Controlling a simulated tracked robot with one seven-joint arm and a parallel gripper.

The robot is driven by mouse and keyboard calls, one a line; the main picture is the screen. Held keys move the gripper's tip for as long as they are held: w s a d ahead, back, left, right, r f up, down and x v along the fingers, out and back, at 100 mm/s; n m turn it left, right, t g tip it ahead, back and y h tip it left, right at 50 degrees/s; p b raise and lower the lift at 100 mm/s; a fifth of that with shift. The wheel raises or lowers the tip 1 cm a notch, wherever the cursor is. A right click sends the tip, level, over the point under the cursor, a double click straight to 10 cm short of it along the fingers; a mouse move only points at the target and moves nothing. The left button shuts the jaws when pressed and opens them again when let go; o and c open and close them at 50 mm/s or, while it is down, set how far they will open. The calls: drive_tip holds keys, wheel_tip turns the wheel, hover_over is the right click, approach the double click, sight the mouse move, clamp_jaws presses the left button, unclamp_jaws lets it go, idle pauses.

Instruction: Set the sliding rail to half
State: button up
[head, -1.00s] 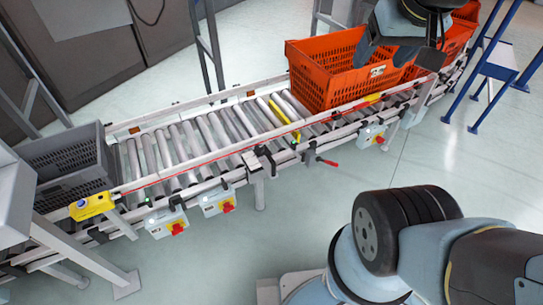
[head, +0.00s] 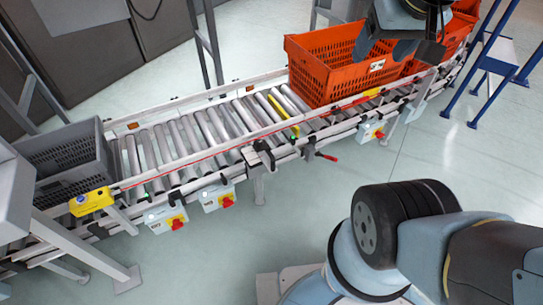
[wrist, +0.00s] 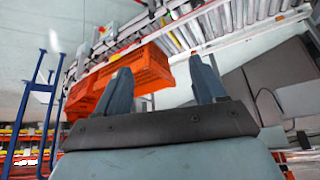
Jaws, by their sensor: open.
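A pale side rail with a red line (head: 218,150) runs along the near side of the roller conveyor (head: 175,143); which part slides is unclear. A black clamp (head: 263,155) and a red-tipped handle (head: 325,156) sit near its middle. A far side rail (head: 180,104) runs opposite. My gripper (head: 400,50) is up at the top right, in front of the orange totes and apart from the clamp and handle. In the wrist view my gripper (wrist: 163,82) is open, its blue-grey fingers spread with nothing held. One finger overlaps an orange tote (wrist: 148,68) in the picture.
An orange tote (head: 312,75) stands on the right rollers, with another behind my gripper. A grey crate (head: 65,165) is at the left end. Control boxes (head: 215,197) hang below the near side. A blue frame (head: 497,65) stands right; the floor in front is clear.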

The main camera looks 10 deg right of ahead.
drive_tip(key=shift+w, duration=0.2)
drive_tip(key=shift+c, duration=1.4)
drive_tip(key=shift+g+y, duration=0.7)
drive_tip(key=shift+g, duration=0.2)
drive_tip(key=w+a+f, duration=0.1)
drive_tip(key=w+f, duration=0.1)
drive_tip(key=w, duration=0.1)
drive_tip(key=w+a+f, duration=0.2)
drive_tip(key=w, duration=0.2)
drive_tip(key=w+a+f, duration=0.1)
drive_tip(key=w+f, duration=0.1)
drive_tip(key=w, duration=0.1)
drive_tip(key=shift+w+a+f, duration=0.15)
drive_tip(key=shift+w+f, duration=0.05)
drive_tip(key=shift+w, duration=0.2)
drive_tip(key=shift+c, duration=0.9)
drive_tip(key=m+g+h, duration=0.1)
drive_tip(key=m+g, duration=0.1)
drive_tip(key=g, duration=0.2)
hover_over(273, 165)
drive_tip(key=w, duration=0.1)
wheel_tip(273, 165, down, 38)
drive_tip(key=shift+w, duration=0.1)
drive_tip(key=shift+f, duration=7.1)
clamp_jaws()
